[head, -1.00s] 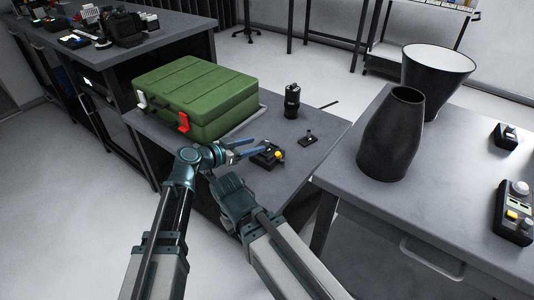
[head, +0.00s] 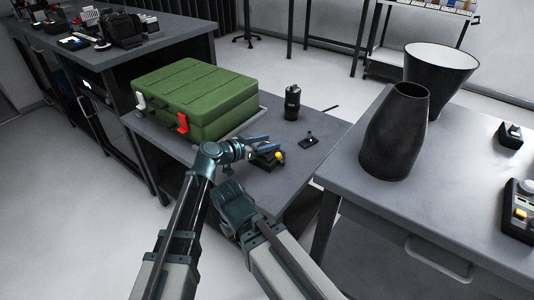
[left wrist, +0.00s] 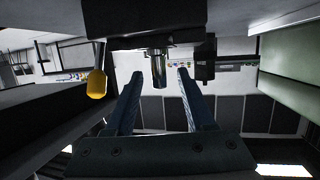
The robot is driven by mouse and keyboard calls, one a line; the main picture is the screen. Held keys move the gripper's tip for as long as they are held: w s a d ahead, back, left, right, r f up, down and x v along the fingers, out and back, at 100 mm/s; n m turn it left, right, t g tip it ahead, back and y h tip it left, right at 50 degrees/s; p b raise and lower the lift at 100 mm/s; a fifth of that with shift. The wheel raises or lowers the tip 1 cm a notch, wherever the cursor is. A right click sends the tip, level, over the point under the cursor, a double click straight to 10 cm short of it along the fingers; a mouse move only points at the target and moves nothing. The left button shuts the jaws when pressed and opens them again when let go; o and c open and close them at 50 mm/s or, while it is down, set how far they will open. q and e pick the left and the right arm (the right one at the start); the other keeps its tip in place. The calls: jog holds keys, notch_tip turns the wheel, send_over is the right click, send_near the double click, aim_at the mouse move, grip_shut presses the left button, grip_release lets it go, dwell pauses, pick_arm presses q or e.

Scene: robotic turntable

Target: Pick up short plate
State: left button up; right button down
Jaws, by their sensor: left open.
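No part is plainly marked as the short plate. A small flat black plate with a stub on top (head: 308,140) lies on the grey table. Left of it is a dark device with a yellow knob (head: 278,155). My left gripper (head: 268,144) is at this device's back left side, its blue fingers open and partly overlapping it in the head view. In the left wrist view, the open fingers (left wrist: 160,98) have a metal cylinder (left wrist: 158,66) beyond and between them, under a dark block. The yellow knob (left wrist: 97,84) is left of them. Nothing is visibly held. My right gripper's fingers are not visible.
A green case (head: 195,92) stands behind and left of the left gripper. A black cylinder (head: 292,102) stands at the table's back. The small table's right side is mostly clear.

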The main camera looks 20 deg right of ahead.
aim_at(267, 142)
pick_arm(q)
grip_shut()
jog(key=shift+r, duration=0.15)
dwell(0.4)
notch_tip(267, 142, up, 9)
jog(key=p, duration=0.9)
jog(key=shift+r+p, duration=0.45)
jog(key=shift+p, duration=0.1)
jog(key=shift+r, duration=0.1)
